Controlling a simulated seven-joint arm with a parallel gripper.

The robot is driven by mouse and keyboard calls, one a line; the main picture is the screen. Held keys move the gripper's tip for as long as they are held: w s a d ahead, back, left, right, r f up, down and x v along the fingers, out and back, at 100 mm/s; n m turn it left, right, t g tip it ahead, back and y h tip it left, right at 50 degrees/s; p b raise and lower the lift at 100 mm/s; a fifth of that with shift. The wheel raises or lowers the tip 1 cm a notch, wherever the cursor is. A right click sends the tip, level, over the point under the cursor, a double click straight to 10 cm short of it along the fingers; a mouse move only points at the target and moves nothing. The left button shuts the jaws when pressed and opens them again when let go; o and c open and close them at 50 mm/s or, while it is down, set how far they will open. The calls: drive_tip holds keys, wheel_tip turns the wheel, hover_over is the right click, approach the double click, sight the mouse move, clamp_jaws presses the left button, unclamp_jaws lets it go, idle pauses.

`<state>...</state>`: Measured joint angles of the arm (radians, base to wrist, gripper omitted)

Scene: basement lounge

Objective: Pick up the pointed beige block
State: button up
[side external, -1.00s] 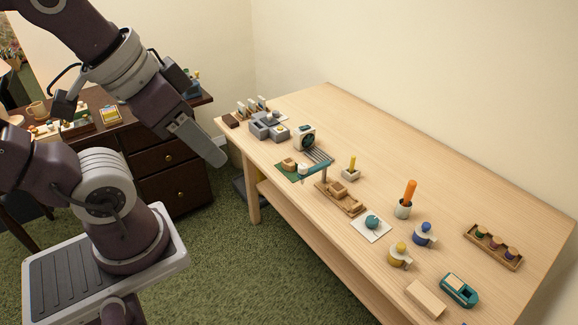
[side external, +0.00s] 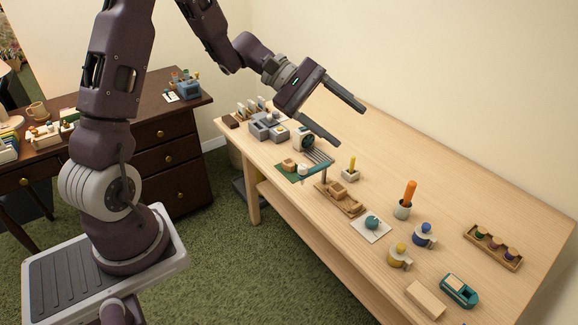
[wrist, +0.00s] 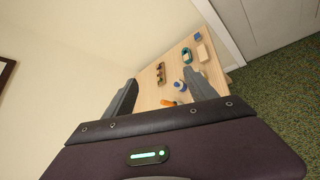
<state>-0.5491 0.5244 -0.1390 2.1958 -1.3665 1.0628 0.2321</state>
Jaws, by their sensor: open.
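My gripper (side external: 350,125) is open and empty, high above the far part of the wooden table. Its two fingers also show in the wrist view (wrist: 160,80), with table between them. Several beige blocks are in view. A plain one (side external: 427,299) lies at the table's near right edge and shows in the wrist view (wrist: 202,53). A small one (side external: 289,163) sits on a green mat, and others (side external: 338,188) sit on a wooden tray. I cannot tell which beige block is pointed. The gripper touches none of them.
On the table (side external: 470,190) stand an orange stick in a cup (side external: 409,193), blue (side external: 423,234) and yellow (side external: 399,256) lidded mugs, a teal dispenser (side external: 459,290), a wooden rack (side external: 493,247) and grey boxes (side external: 268,126).

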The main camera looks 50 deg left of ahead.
drive_tip(key=w+a+f+n+t, duration=0.4)
drive_tip(key=w+a+f+n, duration=0.15)
drive_tip(key=a, duration=0.25)
drive_tip(key=n+t+y, duration=0.4)
drive_tip(key=n+y, duration=0.6)
drive_tip(key=n, duration=0.5)
approach(289, 163)
drive_tip(key=x, duration=0.3)
drive_tip(key=shift+w+d+f, duration=0.15)
drive_tip(key=shift+w+d, duration=0.2)
drive_tip(key=shift+d, duration=0.05)
drive_tip(key=x, duration=0.6)
drive_tip(key=shift+w+a+f, duration=0.1)
drive_tip(key=shift+w+a, duration=0.05)
drive_tip(key=shift+a, duration=0.25)
drive_tip(key=shift+w+f, duration=0.1)
drive_tip(key=shift+w, duration=0.15)
drive_tip(key=c, duration=1.4)
